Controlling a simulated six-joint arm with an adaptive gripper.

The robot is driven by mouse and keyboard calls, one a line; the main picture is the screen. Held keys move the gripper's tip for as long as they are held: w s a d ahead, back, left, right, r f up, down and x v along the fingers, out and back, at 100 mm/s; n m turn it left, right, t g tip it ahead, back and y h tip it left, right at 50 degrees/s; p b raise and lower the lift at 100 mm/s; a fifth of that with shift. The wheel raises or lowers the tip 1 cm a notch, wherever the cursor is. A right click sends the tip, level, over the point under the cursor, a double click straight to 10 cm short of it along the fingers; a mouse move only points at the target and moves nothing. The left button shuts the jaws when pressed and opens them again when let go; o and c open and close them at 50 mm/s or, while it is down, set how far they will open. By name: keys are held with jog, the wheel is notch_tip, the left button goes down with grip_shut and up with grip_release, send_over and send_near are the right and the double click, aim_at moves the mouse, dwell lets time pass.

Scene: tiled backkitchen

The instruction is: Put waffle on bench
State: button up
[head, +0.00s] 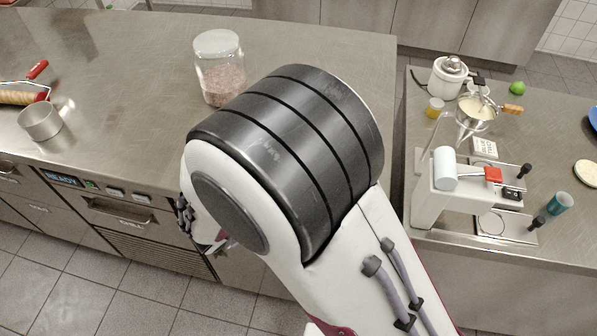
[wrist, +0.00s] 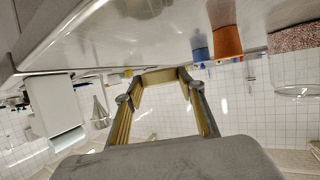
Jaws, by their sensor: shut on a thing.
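My gripper (wrist: 160,78) is shut on a thin golden-brown piece (wrist: 160,74), seen nearly edge-on between the fingertips in the wrist view. It looks like the waffle, but its face and full shape are not clear there. In the head view my arm covers most of the gripper; only dark finger parts (head: 184,214) show at the left of the arm, by the front of the steel bench. The bench (head: 130,85) is a wide steel top at the left, and in the wrist view its surface (wrist: 130,35) appears along the top. I cannot tell whether the held piece touches the bench.
On the bench stand a glass jar of pink grains (head: 222,75), a metal cup (head: 41,121) and a red-handled roller (head: 25,88). A right-hand counter holds a white appliance (head: 445,190), a pan (head: 477,112) and a teal cup (head: 559,203). The bench's left middle is clear.

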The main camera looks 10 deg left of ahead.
jog(key=shift+f, duration=2)
jog(key=shift+f, duration=0.2)
jog(key=o, duration=1.1)
jog(key=shift+o, duration=0.2)
jog(key=shift+a+v, duration=0.2)
jog(key=shift+v, duration=3.75)
jog(key=shift+w, duration=0.2)
